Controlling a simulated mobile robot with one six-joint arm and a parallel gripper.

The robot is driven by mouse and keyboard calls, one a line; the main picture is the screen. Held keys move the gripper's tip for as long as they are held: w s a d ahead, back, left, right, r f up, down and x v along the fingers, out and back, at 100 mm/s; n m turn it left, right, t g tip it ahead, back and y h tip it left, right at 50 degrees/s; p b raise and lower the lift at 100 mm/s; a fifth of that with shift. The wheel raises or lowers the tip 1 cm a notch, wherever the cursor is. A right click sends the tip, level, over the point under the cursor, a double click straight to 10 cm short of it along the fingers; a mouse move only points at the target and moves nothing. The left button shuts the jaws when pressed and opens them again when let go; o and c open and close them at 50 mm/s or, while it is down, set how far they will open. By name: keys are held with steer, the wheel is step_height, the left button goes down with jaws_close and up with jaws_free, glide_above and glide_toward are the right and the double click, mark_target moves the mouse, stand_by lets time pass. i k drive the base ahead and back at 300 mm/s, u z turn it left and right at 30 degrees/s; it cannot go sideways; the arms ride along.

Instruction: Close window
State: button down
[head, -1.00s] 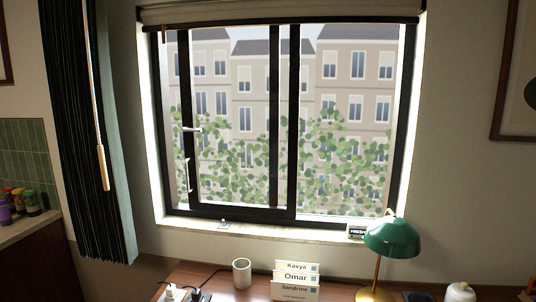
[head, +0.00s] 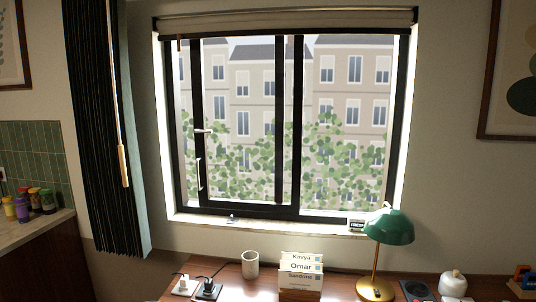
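The window (head: 408,120) is a dark-framed sliding window in the wall ahead. Its sliding sash (head: 297,130) stands a little right of the left jamb (head: 171,130), leaving a narrow upright gap between them. A pale lever handle (head: 203,131) sticks out level on the sash's left stile. A light vertical pull handle (head: 199,174) sits below it. A small metal piece (head: 232,218) lies on the sill under the sash. My gripper is not in view.
A dark curtain (head: 103,130) with a wand hangs left of the window. Below the sill, a desk (head: 230,287) holds a mug (head: 250,263), name cards (head: 301,266), a green lamp (head: 389,228) and plugs. A small sign (head: 356,225) stands on the sill. A counter with jars (head: 36,200) is at far left.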

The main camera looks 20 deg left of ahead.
mark_target(196, 45)
steer(key=u, duration=0.25)
steer(key=k, duration=0.25)
steer(key=u, duration=1.85)
steer(key=k, duration=0.65)
steer(key=z, duration=0.35)
steer(key=i, duration=1.65)
steer(key=u, duration=0.2)
